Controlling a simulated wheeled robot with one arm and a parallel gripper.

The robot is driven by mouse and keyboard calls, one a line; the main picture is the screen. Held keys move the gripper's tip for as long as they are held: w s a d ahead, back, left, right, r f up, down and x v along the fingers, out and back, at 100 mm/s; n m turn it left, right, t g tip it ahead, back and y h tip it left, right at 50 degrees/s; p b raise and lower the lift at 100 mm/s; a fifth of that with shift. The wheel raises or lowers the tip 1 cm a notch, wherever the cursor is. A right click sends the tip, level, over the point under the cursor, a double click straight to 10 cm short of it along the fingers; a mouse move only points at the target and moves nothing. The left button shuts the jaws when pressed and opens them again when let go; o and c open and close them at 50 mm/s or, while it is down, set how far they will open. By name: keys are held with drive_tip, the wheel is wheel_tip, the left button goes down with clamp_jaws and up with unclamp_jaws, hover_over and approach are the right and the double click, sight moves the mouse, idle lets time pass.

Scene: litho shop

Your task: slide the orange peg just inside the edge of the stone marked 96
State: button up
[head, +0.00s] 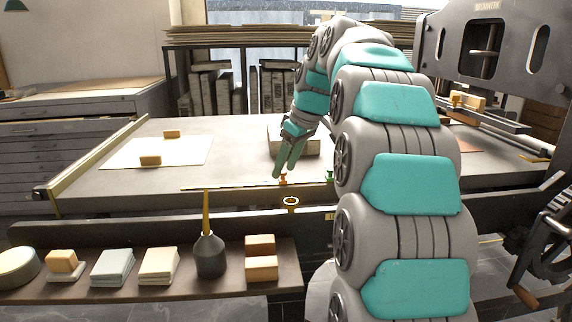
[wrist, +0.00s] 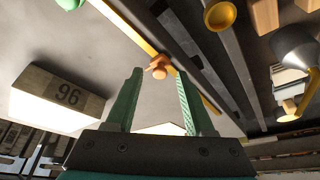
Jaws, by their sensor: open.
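The orange peg (head: 283,180) stands at the yellow-edged strip along the table's front, just below my fingertips in the head view. In the wrist view the orange peg (wrist: 158,67) shows between and slightly beyond the two finger ends. My gripper (head: 284,173) points down and is open; its green fingers (wrist: 160,76) are apart with nothing visibly held. Contact with the peg cannot be told. The stone marked 96 (wrist: 60,95) is a thick pale block, apart from the peg. In the head view the stone (head: 307,146) lies behind my gripper, partly hidden by it.
A green peg (head: 330,177) stands right of the orange one, close to my arm. A brass cup (head: 291,202) is at the front edge. A front shelf (head: 130,293) holds a dark oil can (head: 210,254) and several blocks. The table's left-centre is clear beside white paper (head: 185,152).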

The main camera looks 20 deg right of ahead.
drive_tip(key=v, duration=0.7)
drive_tip(key=shift+r, duration=0.35)
drive_tip(key=shift+s+d, duration=0.1)
